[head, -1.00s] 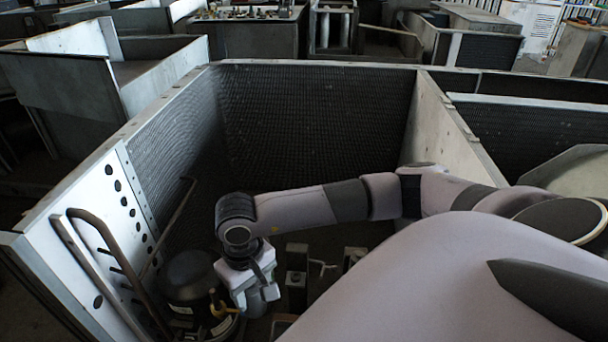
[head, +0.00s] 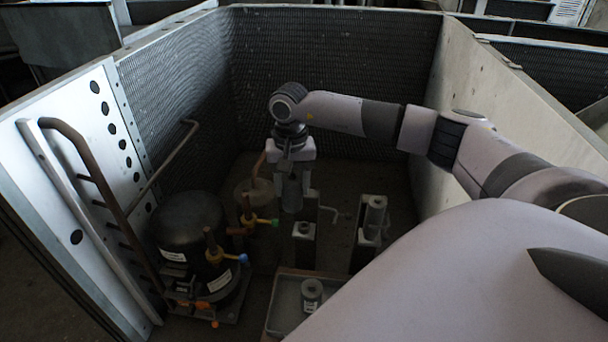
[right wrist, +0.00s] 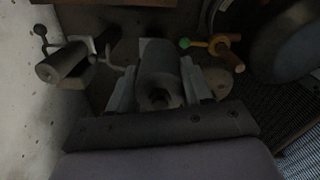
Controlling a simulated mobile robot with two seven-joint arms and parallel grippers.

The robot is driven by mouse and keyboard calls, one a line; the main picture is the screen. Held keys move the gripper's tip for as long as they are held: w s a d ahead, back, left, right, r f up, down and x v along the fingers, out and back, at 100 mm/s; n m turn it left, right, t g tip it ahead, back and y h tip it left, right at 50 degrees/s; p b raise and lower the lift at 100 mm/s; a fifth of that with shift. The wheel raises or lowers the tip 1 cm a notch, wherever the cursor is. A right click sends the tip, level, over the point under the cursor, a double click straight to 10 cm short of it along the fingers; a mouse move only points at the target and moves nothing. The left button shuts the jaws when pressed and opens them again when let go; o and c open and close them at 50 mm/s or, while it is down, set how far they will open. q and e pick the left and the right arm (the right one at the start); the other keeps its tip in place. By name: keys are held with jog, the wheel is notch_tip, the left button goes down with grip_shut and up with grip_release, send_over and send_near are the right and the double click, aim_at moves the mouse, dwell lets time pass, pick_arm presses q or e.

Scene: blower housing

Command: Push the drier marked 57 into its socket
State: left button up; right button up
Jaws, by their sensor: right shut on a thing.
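My right gripper (head: 292,190) is shut on a grey cylindrical drier (head: 291,198), held upright near the middle of the housing. The drier also shows between the fingers in the right wrist view (right wrist: 158,72). I cannot read a number on it. A dark post (head: 304,238) with a small capped top stands just in front of it in the head view. Whether the drier's lower end touches a socket is hidden. A second post (head: 365,245) to the right carries another grey cylinder (head: 376,212), also in the right wrist view (right wrist: 62,60). My left gripper is not in view.
A black compressor (head: 188,228) with coloured valves (head: 245,258) stands left of the gripper. A shallow tray (head: 275,318) with a labelled cylinder (head: 312,293) lies in front. Finned walls (head: 335,80) and a perforated panel (head: 85,175) enclose the space; a bent pipe (head: 95,190) runs along the panel.

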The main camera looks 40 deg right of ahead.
aim_at(304, 199)
jog(key=d+f+m+b, duration=0.1)
jog(key=f+b, duration=0.2)
jog(key=b, duration=0.1)
jog(key=w+d+f+b, duration=0.1)
jog(key=d+f+b, duration=0.1)
jog(key=f+b, duration=0.1)
jog(key=d+f+m+b, duration=0.1)
jog(key=d+f+b, duration=0.1)
jog(key=f+b, duration=0.1)
jog(key=shift+w+d+f+m+b, duration=0.2)
jog(key=shift+w+m+b, duration=0.15)
jog(key=shift+b, duration=0.45)
jog(key=shift+r, duration=0.1)
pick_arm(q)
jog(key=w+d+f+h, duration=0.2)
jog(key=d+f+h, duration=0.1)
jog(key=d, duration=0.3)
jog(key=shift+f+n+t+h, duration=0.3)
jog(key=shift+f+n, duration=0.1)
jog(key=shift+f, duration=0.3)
pick_arm(e)
jog(key=shift+a, duration=0.1)
pick_arm(q)
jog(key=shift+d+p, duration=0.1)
jog(key=shift+p, duration=0.2)
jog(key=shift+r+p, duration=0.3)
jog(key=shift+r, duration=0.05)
pick_arm(e)
jog(key=shift+f, duration=0.3)
